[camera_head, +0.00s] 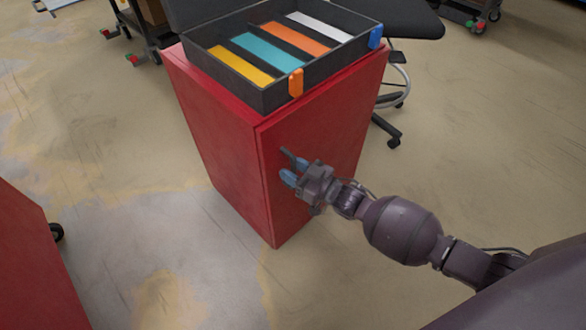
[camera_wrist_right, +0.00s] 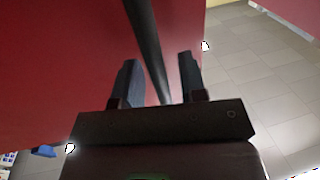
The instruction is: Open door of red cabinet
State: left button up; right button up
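The red cabinet (camera_head: 222,135) stands on the floor in the middle of the head view, its door (camera_head: 340,115) facing right and closed. A dark bar handle (camera_head: 287,155) sits on the door, partly hidden by my right gripper (camera_head: 290,170). In the right wrist view the handle (camera_wrist_right: 148,38) runs between the two blue-grey fingers of the right gripper (camera_wrist_right: 158,70). The fingers stand apart on either side of the bar, with a visible gap on each side. My left gripper is not in view.
An open black case (camera_head: 215,85) with coloured strips and orange and blue latches lies on the cabinet top. Another red cabinet (camera_head: 30,265) stands at the lower left. A black chair (camera_head: 410,20) is behind. The floor in front is clear.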

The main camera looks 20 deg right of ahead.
jog(key=shift+c, duration=0.3)
grip_shut()
jog(key=shift+s, duration=0.1)
